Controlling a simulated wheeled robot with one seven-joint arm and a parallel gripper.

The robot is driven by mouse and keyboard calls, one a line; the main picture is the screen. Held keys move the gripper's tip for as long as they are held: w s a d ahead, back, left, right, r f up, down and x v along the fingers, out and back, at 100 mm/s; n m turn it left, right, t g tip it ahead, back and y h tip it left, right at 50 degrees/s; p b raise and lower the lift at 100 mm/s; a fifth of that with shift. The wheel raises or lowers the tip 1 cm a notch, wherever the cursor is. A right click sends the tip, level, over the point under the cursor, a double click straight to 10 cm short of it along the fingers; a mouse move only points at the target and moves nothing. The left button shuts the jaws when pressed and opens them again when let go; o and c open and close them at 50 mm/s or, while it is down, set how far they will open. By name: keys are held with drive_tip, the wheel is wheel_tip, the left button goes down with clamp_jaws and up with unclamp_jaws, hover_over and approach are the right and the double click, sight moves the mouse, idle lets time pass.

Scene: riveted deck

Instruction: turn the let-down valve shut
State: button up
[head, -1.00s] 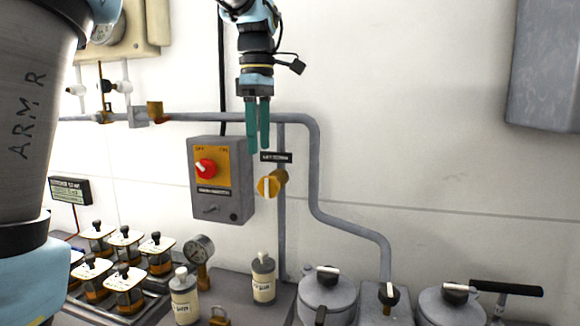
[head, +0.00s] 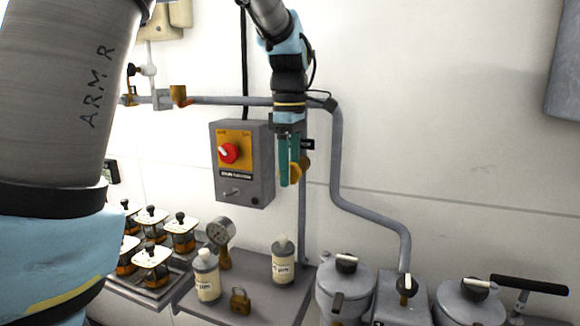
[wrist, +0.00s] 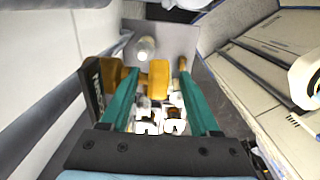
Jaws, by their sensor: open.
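The let-down valve is a yellow knob (head: 297,172) on a brass body (head: 305,164), on a vertical grey pipe beside a small dark label (head: 308,144). In the head view my gripper's teal fingers (head: 289,184) hang pointing down in front of it and cover part of it. My gripper is open and holds nothing. I cannot tell whether a finger touches the knob.
A grey switch box (head: 242,188) with a red knob (head: 228,153) is close to the left of my gripper. Below stand two bottles (head: 283,264), a gauge (head: 220,232), a padlock (head: 240,300) and lidded pots (head: 345,290). A bent grey pipe (head: 337,160) runs to the right.

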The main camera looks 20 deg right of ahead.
drive_tip(key=shift+c, duration=0.3)
clamp_jaws()
idle(0.3)
